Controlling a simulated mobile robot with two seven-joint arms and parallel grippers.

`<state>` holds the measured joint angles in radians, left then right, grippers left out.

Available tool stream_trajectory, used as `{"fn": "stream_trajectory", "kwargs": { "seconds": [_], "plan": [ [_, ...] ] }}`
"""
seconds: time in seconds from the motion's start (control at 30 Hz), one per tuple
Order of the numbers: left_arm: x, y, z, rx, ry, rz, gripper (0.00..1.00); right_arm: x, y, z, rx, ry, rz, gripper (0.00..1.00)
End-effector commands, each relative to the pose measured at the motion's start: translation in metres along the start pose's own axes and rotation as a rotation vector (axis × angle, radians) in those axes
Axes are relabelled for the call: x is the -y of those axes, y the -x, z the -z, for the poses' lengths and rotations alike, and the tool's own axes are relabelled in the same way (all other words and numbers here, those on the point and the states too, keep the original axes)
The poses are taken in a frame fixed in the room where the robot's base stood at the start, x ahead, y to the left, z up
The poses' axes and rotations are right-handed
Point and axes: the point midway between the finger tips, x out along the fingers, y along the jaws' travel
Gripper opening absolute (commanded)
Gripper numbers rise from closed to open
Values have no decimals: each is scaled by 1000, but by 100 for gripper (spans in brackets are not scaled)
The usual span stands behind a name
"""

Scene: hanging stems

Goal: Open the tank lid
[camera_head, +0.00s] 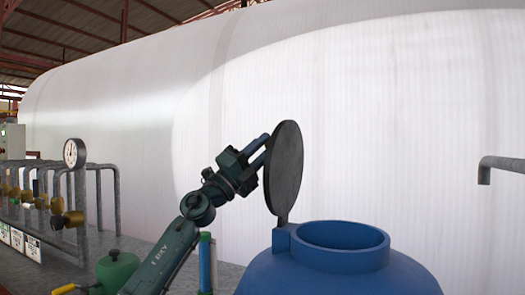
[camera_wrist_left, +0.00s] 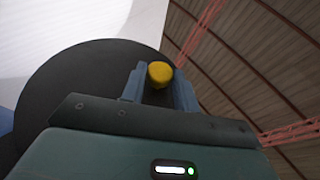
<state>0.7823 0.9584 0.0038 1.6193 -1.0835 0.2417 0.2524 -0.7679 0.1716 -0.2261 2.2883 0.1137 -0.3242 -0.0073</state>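The blue tank (camera_head: 335,270) stands at the lower right in the head view, its round neck open at the top. Its dark round lid (camera_head: 284,170) stands upright, nearly on edge, above the hinge at the left of the neck. My left gripper (camera_head: 265,148) reaches the lid's left face from the left. In the left wrist view a yellow knob (camera_wrist_left: 160,74) on the dark lid (camera_wrist_left: 75,85) sits between the two blue fingers, which appear to close on both its sides. The knob is hidden in the head view. My right gripper is not in view.
A huge white cylinder (camera_head: 380,110) fills the background. Grey pipes with a gauge (camera_head: 74,153) and brass valves stand at the left. A green rounded container (camera_head: 117,270) is beside my left arm. A grey pipe end (camera_head: 500,165) juts in at the right.

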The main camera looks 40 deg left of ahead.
Motion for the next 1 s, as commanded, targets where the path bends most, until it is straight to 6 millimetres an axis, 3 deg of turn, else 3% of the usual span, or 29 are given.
{"fn": "stream_trajectory", "kwargs": {
  "seconds": [0.27, 0.57, 0.77, 1.0],
  "plan": [
    [1, 0, -1, 2, -1, 1, 51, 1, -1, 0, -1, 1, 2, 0],
    [-1, 4, 0, 0, -1, -1, 51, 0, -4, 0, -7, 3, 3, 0],
    [-4, 32, 2, -2, -4, -4, 51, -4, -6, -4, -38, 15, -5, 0],
    [-5, 77, 2, -1, -2, -4, 51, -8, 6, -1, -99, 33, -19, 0]
  ]
}}
